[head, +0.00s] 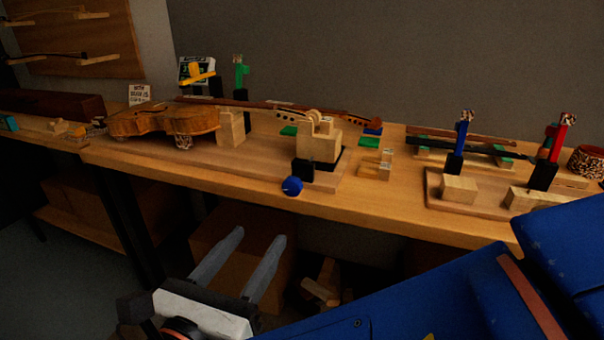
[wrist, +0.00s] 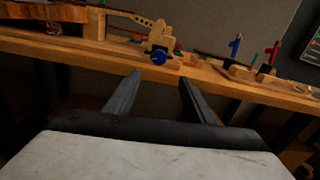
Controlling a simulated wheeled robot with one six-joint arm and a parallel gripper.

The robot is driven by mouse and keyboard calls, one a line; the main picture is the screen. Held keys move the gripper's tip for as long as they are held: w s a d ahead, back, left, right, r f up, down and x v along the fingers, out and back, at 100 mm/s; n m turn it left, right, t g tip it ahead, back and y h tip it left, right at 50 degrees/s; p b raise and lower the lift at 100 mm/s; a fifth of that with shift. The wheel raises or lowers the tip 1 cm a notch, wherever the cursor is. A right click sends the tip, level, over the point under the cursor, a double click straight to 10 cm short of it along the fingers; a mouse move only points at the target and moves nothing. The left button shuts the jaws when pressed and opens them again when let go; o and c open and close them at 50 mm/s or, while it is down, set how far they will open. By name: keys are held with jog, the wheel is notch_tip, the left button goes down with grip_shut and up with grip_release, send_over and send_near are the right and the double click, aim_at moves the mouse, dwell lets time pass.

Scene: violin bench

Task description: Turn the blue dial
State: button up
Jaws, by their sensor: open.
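The blue dial (head: 292,186) is a round knob at the front edge of the bench, beside a small black block below a wooden block. It also shows in the wrist view (wrist: 159,58), above and between my fingertips. My gripper (head: 255,240) is open and empty. It is in front of the bench, lower than the bench top in the head view, and apart from the dial. In the wrist view my gripper (wrist: 160,76) has its two grey fingers spread, pointing towards the bench edge.
A violin body (head: 165,120) lies on the bench at left. Blue (head: 464,130) and red (head: 562,135) upright handles stand at right. A green handle (head: 240,70) and yellow lever (head: 196,75) stand behind. The space between my fingertips and the dial looks clear.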

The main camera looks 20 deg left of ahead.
aim_at(290, 189)
jog(key=w, duration=1.1)
jog(key=w+d, duration=0.1)
jog(key=w, duration=0.5)
jog(key=shift+w+d, duration=0.1)
jog(key=shift+w, duration=0.15)
jog(key=c, duration=1.1)
